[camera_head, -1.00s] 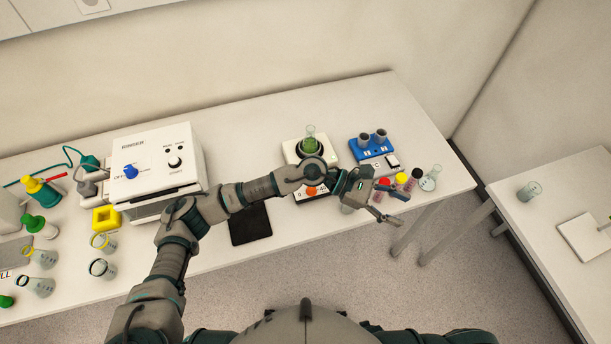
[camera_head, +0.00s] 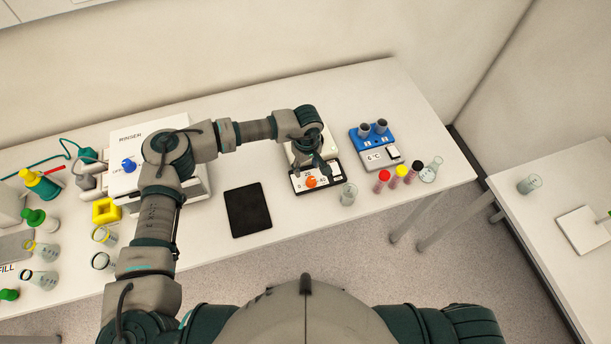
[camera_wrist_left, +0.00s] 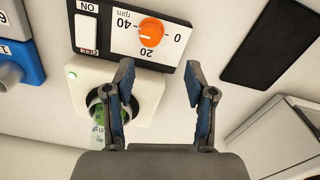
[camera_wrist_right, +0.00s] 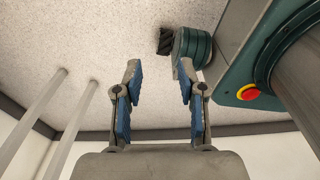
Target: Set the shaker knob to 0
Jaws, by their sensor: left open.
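The shaker (camera_head: 327,149) stands on the bench, partly hidden by my left arm. Its orange knob (camera_head: 311,181) is on the dark front panel and shows clearly in the left wrist view (camera_wrist_left: 151,32). The dial there reads 0, 20 and 40 rpm, upside down. I cannot tell the exact setting from the knob's mark. A white ON switch (camera_wrist_left: 86,31) is beside the dial. My left gripper (camera_wrist_left: 158,72) is open and empty above the shaker, its fingers pointing toward the knob without touching it. My right gripper (camera_wrist_right: 160,68) is open and empty, away from the bench.
A flask with green contents (camera_wrist_left: 98,125) sits on the shaker platform, close to a left finger. A beaker (camera_head: 348,194) stands right of the panel, near several capped vials (camera_head: 383,179). A blue-topped device (camera_head: 372,142) is farther right. A black pad (camera_head: 248,210) lies left.

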